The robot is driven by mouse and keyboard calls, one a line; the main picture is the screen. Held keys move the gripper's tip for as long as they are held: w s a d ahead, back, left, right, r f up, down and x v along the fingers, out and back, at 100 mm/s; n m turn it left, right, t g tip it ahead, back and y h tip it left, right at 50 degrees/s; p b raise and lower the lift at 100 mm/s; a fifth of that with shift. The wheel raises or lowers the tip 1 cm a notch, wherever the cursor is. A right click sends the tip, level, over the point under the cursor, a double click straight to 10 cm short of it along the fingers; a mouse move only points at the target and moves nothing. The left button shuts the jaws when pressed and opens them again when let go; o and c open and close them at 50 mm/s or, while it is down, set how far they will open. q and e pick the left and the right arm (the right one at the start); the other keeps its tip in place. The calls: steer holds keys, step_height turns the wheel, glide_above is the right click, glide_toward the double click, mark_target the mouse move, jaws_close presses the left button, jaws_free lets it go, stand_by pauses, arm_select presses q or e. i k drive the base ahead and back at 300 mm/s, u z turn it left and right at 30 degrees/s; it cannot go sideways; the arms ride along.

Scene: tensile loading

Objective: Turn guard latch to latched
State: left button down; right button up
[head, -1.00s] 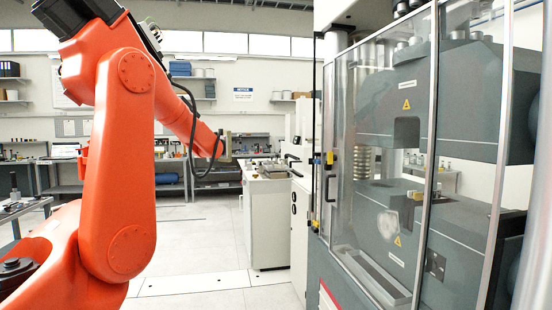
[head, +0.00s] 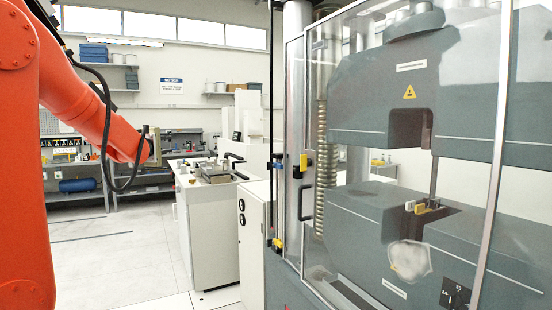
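The guard is a clear door (head: 400,120) in a silver frame on the front of the grey testing machine; it looks shut. A small yellow piece (head: 303,162) on its left frame post looks like the guard latch; its turn position is too small to tell. A black door handle (head: 304,203) is just below it. An orange arm from the left, seemingly my left one, ends in a beige, flat-faced gripper (head: 155,146) left of the latch and well apart from it. Its fingers are seen edge-on, so their opening is unclear. My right gripper is out of view.
A white cabinet (head: 213,240) with metal parts and black handles on top stands left of the machine. Small yellow and white blocks (head: 420,208) sit behind the guard. The floor (head: 110,260) at lower left is clear. Shelves and benches line the back wall.

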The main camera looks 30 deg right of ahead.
mark_target(305, 162)
steer(key=i, duration=2.9)
steer(key=z, duration=2.3)
